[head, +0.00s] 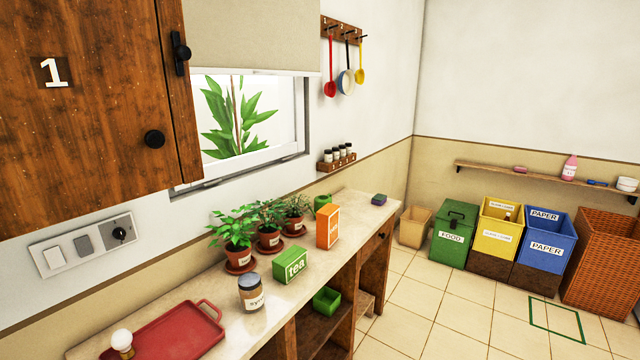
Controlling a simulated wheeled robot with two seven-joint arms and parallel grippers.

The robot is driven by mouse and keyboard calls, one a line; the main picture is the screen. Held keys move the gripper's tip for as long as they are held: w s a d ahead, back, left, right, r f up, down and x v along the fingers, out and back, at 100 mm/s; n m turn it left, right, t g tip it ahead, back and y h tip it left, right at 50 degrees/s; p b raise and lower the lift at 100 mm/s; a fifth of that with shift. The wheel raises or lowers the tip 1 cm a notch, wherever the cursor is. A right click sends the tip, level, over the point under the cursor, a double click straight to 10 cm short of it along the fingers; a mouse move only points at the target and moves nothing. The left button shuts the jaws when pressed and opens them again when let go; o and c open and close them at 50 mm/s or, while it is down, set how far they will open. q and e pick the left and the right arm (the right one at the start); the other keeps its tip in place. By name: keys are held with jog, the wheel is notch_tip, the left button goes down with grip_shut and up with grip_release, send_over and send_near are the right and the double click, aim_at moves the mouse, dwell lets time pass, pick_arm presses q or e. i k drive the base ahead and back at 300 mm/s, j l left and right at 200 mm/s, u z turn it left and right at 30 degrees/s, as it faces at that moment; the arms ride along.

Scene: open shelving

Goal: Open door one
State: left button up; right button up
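Door one (85,110) is the brown wooden cabinet door at the upper left, marked with a white number 1 on a dark plate (53,73). It looks closed. Its round black knob (154,139) sits near the door's lower right corner. A black handle (181,53) sits on the cabinet's narrow side to the right of the door. Neither of my grippers is in view, and nothing touches the knob. The door's left and top edges are outside the picture.
A counter (190,285) below holds a red tray (170,335), a jar (251,293), a green tea box (290,265), potted plants (238,257) and an orange box (328,226). A switch panel (83,243) is under the cabinet. Bins (454,235) stand at the right; the tiled floor (440,310) has free room.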

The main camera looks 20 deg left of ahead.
aim_at(86, 128)
jog(key=u, duration=1.85)
jog(key=l+u, duration=0.1)
jog(key=l, duration=0.75)
